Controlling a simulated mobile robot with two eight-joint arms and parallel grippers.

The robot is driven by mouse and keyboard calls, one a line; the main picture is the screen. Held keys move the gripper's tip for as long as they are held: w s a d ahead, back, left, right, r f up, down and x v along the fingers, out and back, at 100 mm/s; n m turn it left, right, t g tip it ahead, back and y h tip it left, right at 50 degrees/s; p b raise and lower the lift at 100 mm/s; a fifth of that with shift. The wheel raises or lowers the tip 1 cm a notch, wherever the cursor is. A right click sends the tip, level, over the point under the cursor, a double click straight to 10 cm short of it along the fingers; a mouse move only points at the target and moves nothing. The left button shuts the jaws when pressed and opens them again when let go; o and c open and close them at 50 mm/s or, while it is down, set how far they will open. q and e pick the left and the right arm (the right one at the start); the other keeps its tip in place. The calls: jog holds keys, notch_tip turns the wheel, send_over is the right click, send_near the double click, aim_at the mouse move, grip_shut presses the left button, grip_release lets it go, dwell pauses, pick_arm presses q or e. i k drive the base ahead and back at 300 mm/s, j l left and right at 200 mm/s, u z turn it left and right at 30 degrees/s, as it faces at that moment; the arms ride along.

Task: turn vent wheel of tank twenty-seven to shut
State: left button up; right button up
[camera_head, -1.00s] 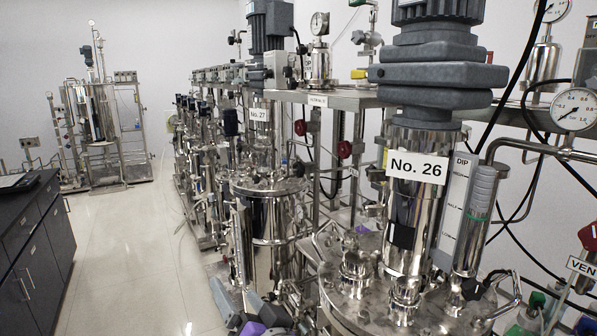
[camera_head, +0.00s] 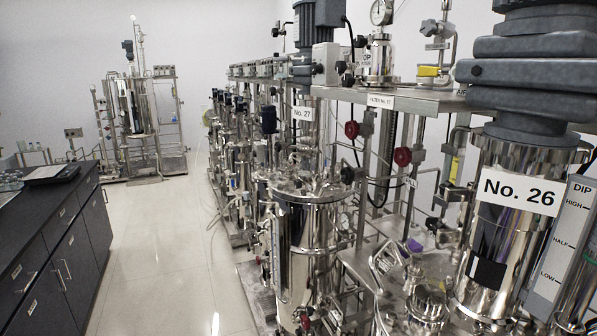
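Tank twenty-seven (camera_head: 312,245) is a shiny steel vessel right of the middle, with a dark motor on top and a "No. 27" plate (camera_head: 303,114). Two red handwheels show to its right: one (camera_head: 351,130) higher up and one (camera_head: 402,156) lower and further right. A small tag (camera_head: 411,183) hangs by the lower wheel; I cannot read it. I cannot tell which wheel is the vent wheel, or whether either is open or shut. Neither of my grippers is in view.
Tank "No. 26" (camera_head: 518,190) stands close at the right, with a dip scale beside it. A steel shelf (camera_head: 420,100) runs behind the tanks. A dark bench (camera_head: 60,235) lines the left. The pale floor (camera_head: 170,260) between is clear, leading to another skid (camera_head: 135,110).

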aim_at(347, 170)
jog(key=i+j+u, duration=0.25)
jog(key=i, duration=0.2)
jog(key=i+u, duration=0.3)
jog(key=i+z, duration=0.2)
jog(key=z, duration=0.2)
jog(key=i+j+z, duration=0.1)
jog(key=i+z, duration=0.15)
jog(key=z, duration=0.15)
jog(key=i+j+z, duration=0.15)
jog(key=z, duration=0.3)
